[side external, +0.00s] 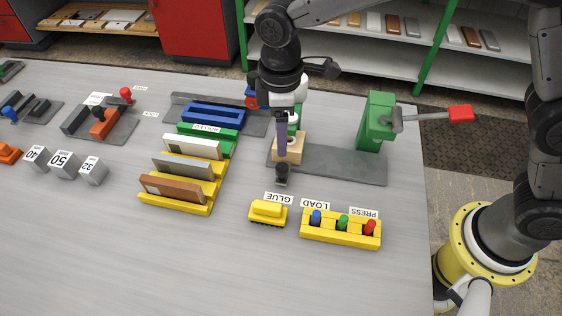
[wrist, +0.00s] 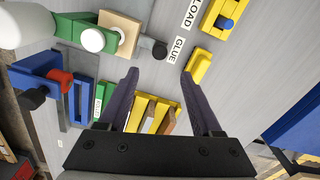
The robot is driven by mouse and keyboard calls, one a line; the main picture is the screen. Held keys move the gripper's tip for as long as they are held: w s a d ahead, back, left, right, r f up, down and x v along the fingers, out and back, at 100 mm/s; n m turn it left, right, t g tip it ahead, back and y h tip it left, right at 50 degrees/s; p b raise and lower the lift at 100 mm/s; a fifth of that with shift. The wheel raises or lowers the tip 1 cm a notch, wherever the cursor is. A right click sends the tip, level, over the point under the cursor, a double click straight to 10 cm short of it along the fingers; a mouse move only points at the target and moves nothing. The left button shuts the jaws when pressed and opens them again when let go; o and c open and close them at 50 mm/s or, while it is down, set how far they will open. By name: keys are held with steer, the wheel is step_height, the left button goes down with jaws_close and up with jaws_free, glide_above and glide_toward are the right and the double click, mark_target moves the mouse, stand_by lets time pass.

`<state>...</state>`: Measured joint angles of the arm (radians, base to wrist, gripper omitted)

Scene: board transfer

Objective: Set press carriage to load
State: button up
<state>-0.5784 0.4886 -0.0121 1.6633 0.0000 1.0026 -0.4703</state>
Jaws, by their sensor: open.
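The press carriage (side external: 290,149) appears as a beige block at the left end of a grey track (side external: 340,165), with a black knob (side external: 282,172) on its near side. It also shows in the wrist view (wrist: 122,32), with its knob (wrist: 156,47) ahead of my fingertips. The knob is nearest the GLUE label (side external: 279,198); the LOAD label (side external: 315,205) lies to its right. My gripper (wrist: 162,78) is open and empty. In the side view my gripper (side external: 281,150) hangs above the knob and partly hides the carriage; contact cannot be told.
A green press (side external: 377,122) with a red-ended lever (side external: 461,114) stands at the track's right. A yellow block (side external: 340,236) with blue, green and red pegs and a small yellow piece (side external: 268,212) lie in front. A yellow rack (side external: 177,200) holding boards stands left.

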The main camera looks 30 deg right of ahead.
mark_target(281, 167)
step_height(281, 167, down, 10)
steer(key=shift+f, duration=0.15)
stand_by(0.3)
jaws_close()
stand_by(1.3)
